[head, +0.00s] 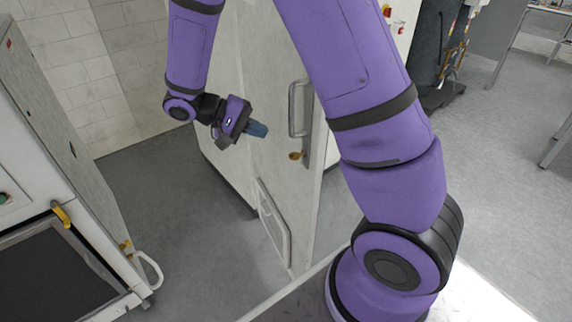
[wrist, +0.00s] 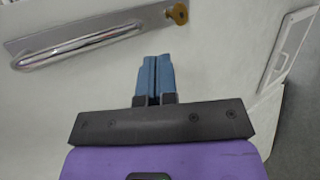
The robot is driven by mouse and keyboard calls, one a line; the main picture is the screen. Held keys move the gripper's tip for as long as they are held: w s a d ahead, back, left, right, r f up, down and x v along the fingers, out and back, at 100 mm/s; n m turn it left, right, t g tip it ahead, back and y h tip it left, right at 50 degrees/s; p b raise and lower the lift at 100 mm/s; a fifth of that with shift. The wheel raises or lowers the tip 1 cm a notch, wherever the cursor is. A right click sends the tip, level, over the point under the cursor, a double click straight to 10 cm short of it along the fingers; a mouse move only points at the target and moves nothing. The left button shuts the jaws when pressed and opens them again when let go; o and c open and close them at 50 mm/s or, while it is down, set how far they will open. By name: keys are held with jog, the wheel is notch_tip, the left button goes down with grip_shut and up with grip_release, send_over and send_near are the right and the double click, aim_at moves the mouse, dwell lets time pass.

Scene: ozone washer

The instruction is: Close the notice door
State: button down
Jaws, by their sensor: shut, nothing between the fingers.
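The notice door is a tall whitish door (head: 263,172) that stands swung out in the middle of the head view. It has a metal bar handle (head: 298,108), a brass lock (head: 295,155) and a framed panel (head: 272,222) low down. My gripper (head: 262,130) is shut and empty, left of the handle at the door's face. In the wrist view, the blue fingers (wrist: 155,62) point at the door surface (wrist: 215,60), with the handle (wrist: 85,42) to the left and the lock (wrist: 180,13) above. I cannot tell whether the fingertips touch the door.
A white machine (head: 70,200) with a dark opening and a white handle (head: 150,270) stands at the left. Grey floor (head: 165,185) lies open between it and the door. A dark cabinet (head: 435,50) stands at the back right, with open floor (head: 510,150) before it.

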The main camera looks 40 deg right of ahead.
aim_at(288, 163)
jog(key=w+a+f+n+t+h, duration=0.1)
jog(key=w+a+f+h, duration=0.15)
jog(key=f, duration=0.55)
jog(key=w+a+f+t+h, duration=0.1)
jog(key=a+f+h, duration=0.1)
jog(key=f+h, duration=0.35)
jog(key=shift+y, duration=0.4)
jog(key=f+x, duration=0.1)
jog(key=x, duration=0.8)
jog(key=f+x, duration=0.1)
jog(key=x, duration=0.4)
jog(key=shift+w+d+f, duration=0.1)
jog(key=shift+d+f, duration=0.05)
jog(key=shift+f, duration=0.15)
